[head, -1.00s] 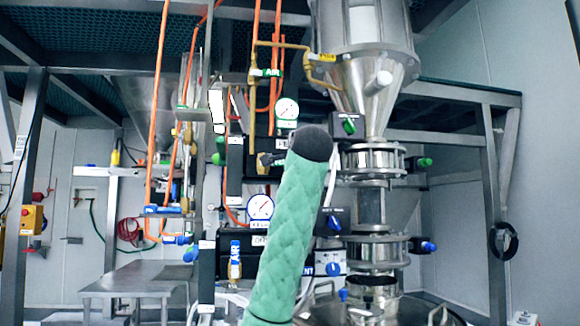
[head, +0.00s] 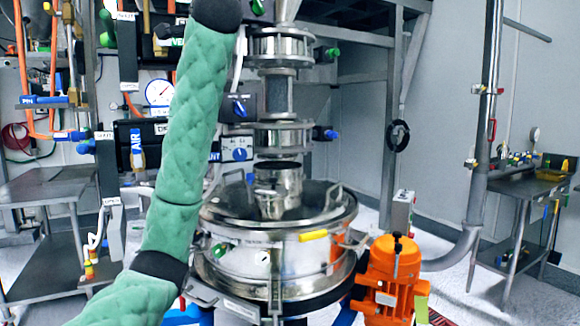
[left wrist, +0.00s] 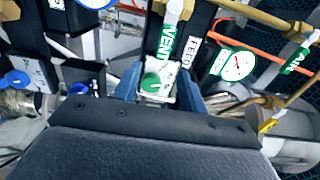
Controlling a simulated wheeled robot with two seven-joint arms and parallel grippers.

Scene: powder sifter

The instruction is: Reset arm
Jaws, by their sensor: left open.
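My left gripper (left wrist: 158,76) shows in the left wrist view, with its two blue-grey fingers spread apart and no object clamped between them. A green-knobbed valve (left wrist: 152,82) with a VENT label appears between the fingers; I cannot tell whether they touch it. In the head view my green-sleeved arm (head: 185,130) rises from the lower left to a dark joint at the top edge. My right gripper is in neither view.
The round steel sifter (head: 265,245) stands close behind my arm, with an orange motor (head: 393,275) at its right. A steel table (head: 45,185) is at left and a side bench (head: 530,185) at far right. A pressure gauge (left wrist: 238,66) and pipes crowd the wrist view.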

